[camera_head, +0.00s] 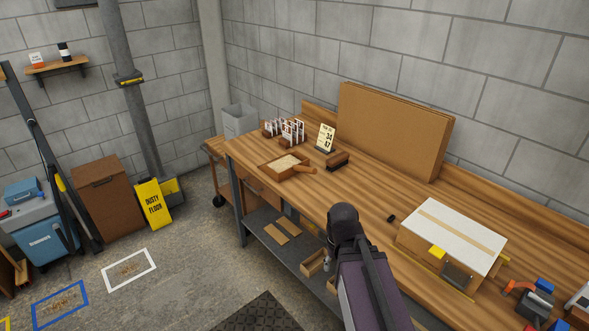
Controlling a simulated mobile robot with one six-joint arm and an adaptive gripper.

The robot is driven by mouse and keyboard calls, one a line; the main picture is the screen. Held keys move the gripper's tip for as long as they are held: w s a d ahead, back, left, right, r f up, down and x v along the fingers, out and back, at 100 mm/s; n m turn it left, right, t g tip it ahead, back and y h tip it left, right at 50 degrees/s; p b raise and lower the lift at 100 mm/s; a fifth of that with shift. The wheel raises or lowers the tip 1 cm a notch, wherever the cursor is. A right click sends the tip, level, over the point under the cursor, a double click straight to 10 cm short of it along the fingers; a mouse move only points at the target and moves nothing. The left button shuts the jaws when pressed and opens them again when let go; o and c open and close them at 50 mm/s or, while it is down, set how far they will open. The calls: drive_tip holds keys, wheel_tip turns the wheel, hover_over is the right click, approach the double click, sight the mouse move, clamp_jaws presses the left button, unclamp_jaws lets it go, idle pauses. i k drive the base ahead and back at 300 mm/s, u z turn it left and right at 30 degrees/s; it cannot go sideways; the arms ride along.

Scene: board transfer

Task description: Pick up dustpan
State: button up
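A shallow wooden pan (284,169) with a short wooden handle, which looks like the dustpan, lies on the workbench (345,196) near its far left end. It holds pale, sawdust-like material, and its handle points right. A dark brown brush-like block (338,160) lies just right of it, apart from the handle. My arm rises from the bottom of the picture to a dark rounded joint in front of the bench edge, nearer the camera than the pan. No gripper fingers show, so I cannot see whether the gripper is open or shut.
Card holders (290,130) and a number sign (325,138) stand behind the pan. Brown boards (392,130) lean against the wall. A white-topped box (455,235) sits at right on the bench. A yellow floor sign (154,205) stands left. The bench middle is mostly clear.

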sight(285, 167)
drive_tip(key=u, duration=0.05)
drive_tip(key=i, duration=1)
drive_tip(key=z, duration=0.05)
